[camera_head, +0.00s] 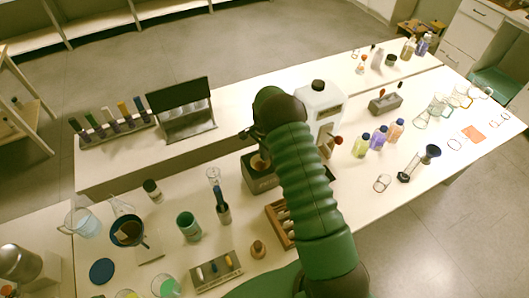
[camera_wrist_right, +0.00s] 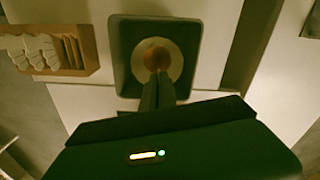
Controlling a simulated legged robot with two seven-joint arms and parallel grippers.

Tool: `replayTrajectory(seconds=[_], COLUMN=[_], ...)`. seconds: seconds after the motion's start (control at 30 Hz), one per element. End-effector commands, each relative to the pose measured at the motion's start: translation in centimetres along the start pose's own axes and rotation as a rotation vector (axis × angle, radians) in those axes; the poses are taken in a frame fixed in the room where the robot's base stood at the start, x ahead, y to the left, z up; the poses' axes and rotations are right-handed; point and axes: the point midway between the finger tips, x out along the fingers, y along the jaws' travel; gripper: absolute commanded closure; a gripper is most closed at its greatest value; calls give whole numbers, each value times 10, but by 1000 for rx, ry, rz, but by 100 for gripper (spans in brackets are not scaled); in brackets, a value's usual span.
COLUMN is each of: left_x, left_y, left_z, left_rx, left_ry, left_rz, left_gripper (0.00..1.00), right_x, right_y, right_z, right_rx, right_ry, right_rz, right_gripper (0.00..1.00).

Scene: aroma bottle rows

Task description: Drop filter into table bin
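The table bin (camera_head: 262,184) is a dark open box on the middle of the table, and it also shows in the right wrist view (camera_wrist_right: 122,60). The filter (camera_wrist_right: 176,66) is a pale round disc with a brown middle, seen inside the outline of the bin's opening. In the head view the filter (camera_head: 260,161) shows as a small brown and cream patch over the bin. My right gripper (camera_wrist_right: 158,76) is above the bin with its fingers close together at the filter's brown middle, seemingly shut on it. My left gripper is not in view.
A white machine (camera_head: 322,103) stands right behind the bin. A wooden box of pale papers (camera_head: 281,222) is in front of it, partly hidden by my arm. Glass cylinders (camera_head: 222,212) stand close on the left. Coloured bottles (camera_head: 378,138) stand to the right.

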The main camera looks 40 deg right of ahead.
Motion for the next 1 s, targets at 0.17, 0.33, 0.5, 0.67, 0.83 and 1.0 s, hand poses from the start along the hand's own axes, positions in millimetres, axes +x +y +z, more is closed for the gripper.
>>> replayTrajectory(seconds=[0.17, 0.33, 0.5, 0.67, 0.83, 1.0], left_x=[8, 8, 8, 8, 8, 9], left_y=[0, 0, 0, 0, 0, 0], left_z=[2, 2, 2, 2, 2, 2], left_rx=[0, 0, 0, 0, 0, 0], left_ry=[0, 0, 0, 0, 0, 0], left_rz=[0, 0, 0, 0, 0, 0], left_gripper=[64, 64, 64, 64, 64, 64], right_x=[12, 13, 13, 12, 12, 9], right_y=[1, 0, 0, 0, 0, 0], right_z=[0, 0, 0, 0, 0, -1], right_rx=[1, 0, 0, 0, 0, 0], right_ry=[0, 0, 0, 0, 0, 1], right_rz=[0, 1, 1, 1, 1, -1], right_gripper=[100, 100, 93, 73, 73, 73])
